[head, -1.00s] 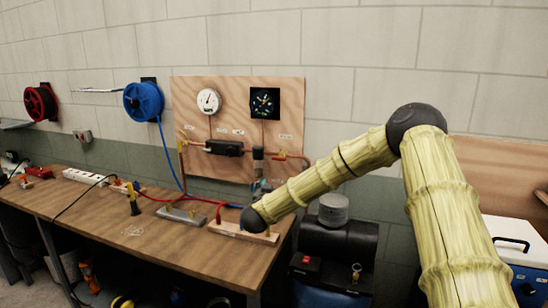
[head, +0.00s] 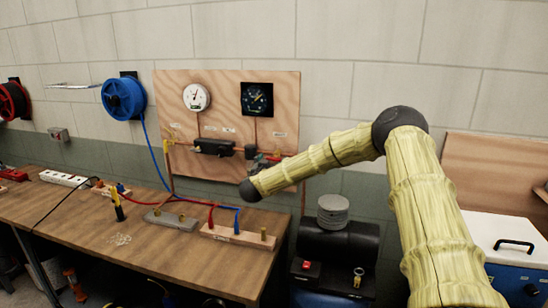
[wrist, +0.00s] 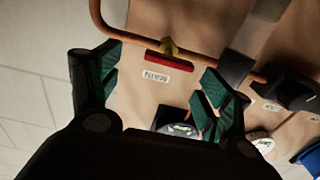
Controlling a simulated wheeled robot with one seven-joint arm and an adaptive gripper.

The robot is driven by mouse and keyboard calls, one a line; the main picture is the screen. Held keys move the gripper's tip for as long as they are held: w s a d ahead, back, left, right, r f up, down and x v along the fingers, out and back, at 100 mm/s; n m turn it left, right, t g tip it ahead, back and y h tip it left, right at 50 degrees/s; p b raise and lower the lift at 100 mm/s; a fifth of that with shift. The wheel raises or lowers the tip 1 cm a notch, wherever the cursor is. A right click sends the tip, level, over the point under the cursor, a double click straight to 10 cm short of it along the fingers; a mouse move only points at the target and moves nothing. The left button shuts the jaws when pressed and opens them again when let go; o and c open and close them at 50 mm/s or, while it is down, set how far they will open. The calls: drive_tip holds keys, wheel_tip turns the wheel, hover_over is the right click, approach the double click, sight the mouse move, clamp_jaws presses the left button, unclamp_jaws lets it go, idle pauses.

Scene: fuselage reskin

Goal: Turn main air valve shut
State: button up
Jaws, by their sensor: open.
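A valve with a red bar handle (wrist: 170,61) and a brass stem sits on a copper pipe in the wrist view. The handle lies along the pipe, with a white label beside it that I cannot read. My gripper (wrist: 162,70) is open, with a green-padded finger on either side of the picture. The handle shows in the gap between the fingers, with no contact visible.
The panel carries a white gauge (head: 196,97), a black dial (head: 257,99) and a dark inline unit (head: 214,147). A blue hose reel (head: 124,99) hangs left of it. The workbench (head: 70,215) below holds hoses and fittings. A dark compressor (head: 338,240) stands right of the bench.

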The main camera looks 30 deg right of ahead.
sight(274, 158)
drive_tip(key=x, duration=0.3)
drive_tip(key=shift+w+a+f+p, duration=0.1)
drive_tip(key=shift+w+f+p, duration=0.05)
drive_tip(key=shift+p, duration=0.25)
drive_tip(key=shift+w+a+f, duration=0.1)
drive_tip(key=shift+w+f, duration=0.35)
drive_tip(key=shift+w, duration=0.05)
drive_tip(key=shift+c, duration=0.6)
drive_tip(key=shift+w+f, duration=0.1)
drive_tip(key=shift+w, duration=0.05)
drive_tip(key=c, duration=0.4)
drive_tip(key=shift+s, duration=0.2)
drive_tip(key=c, duration=0.5)
